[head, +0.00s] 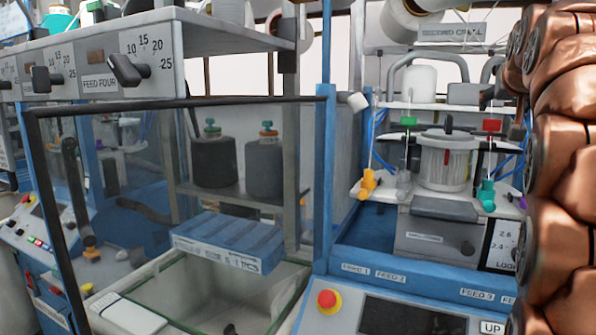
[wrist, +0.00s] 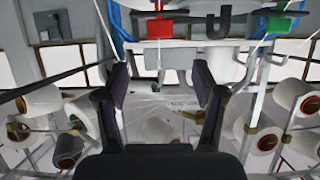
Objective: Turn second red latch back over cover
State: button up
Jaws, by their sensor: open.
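In the head view, a red block (head: 492,123) that may be a red latch sits at the right of the yarn feeder unit, beside a white ribbed drum (head: 445,160). A red block also shows at the top of the wrist view (wrist: 160,27), beyond my fingers. I cannot tell whether it is the same one, which way it is turned, or which part is the cover. My gripper (wrist: 160,84) is open and empty, its dark fingers apart, with nothing between them touching either. It is out of the head view.
A green block (head: 408,122) sits left of the drum, and one shows in the wrist view (wrist: 278,23). A framed clear panel (head: 120,170) fills the left. A red stop button (head: 327,299) is on the front panel. Yarn cones (wrist: 262,138) flank my gripper.

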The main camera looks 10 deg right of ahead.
jog(key=s+a+f+n+g+y, duration=0.2)
jog(key=a+f+g+y, duration=0.1)
jog(key=a+f, duration=0.9)
jog(key=s+a+f+n+g+y, duration=0.15)
jog(key=a+f+y, duration=0.25)
jog(key=a+f, duration=0.9)
jog(key=s+a+f+n+g, duration=0.2)
jog(key=s+a+f+g, duration=0.2)
jog(key=s+f, duration=0.7)
jog(key=s+a+f+n+g+y+p, duration=0.1)
jog(key=s+a+f+g, duration=0.3)
jog(key=s+a+f, duration=0.4)
jog(key=s+f+n, duration=0.1)
jog(key=s+f, duration=0.2)
jog(key=s, duration=0.4)
jog(key=shift+s+f, duration=0.3)
jog(key=shift+s, duration=0.1)
dwell(0.4)
